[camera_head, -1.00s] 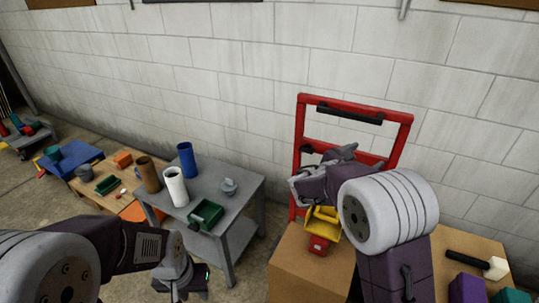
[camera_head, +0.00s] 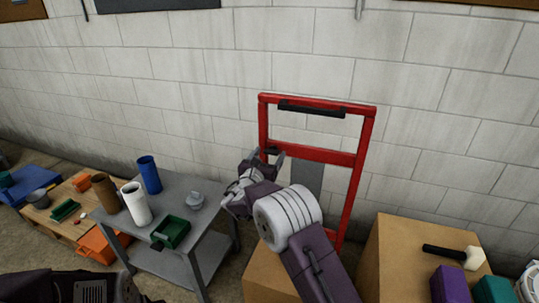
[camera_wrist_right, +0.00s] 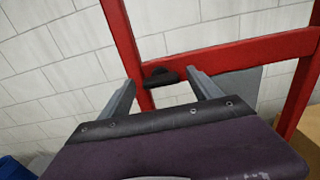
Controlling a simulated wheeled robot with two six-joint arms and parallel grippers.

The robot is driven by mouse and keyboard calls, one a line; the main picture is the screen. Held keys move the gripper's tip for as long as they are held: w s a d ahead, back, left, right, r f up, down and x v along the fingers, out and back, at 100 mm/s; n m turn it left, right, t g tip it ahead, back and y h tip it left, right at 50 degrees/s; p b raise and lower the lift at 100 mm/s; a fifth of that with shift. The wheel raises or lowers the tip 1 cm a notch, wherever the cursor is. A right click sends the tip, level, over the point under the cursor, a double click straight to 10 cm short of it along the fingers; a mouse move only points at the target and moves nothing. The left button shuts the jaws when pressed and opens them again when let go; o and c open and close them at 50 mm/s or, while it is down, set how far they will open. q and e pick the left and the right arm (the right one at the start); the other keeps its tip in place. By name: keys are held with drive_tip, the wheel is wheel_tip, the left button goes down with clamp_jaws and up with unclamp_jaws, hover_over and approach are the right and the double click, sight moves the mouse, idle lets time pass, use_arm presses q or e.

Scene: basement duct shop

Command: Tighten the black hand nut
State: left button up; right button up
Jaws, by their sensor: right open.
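The black hand nut (camera_head: 271,150) sits on the left upright of the red hand-truck frame (camera_head: 365,165), near its crossbar. In the right wrist view the nut (camera_wrist_right: 160,77) shows as a dark knob against the red frame (camera_wrist_right: 230,57). My right gripper (camera_head: 262,160) is open. In the right wrist view its two fingers (camera_wrist_right: 160,80) stand apart to either side of the nut, with a gap on each side. I cannot tell how far the fingertips are from it in depth. Of my left arm only a dark part shows at the bottom left; its gripper is out of view.
A grey cart (camera_head: 205,238) at left carries a white cylinder (camera_head: 136,204), a blue cylinder (camera_head: 149,175), a green bin (camera_head: 171,232) and a grey knobbed part (camera_head: 195,201). Cardboard boxes (camera_head: 400,245) stand at right, with a mallet (camera_head: 455,255) on top. A block wall stands behind.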

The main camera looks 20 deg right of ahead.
drive_tip(key=shift+w+d, duration=0.25)
drive_tip(key=shift+w, duration=0.1)
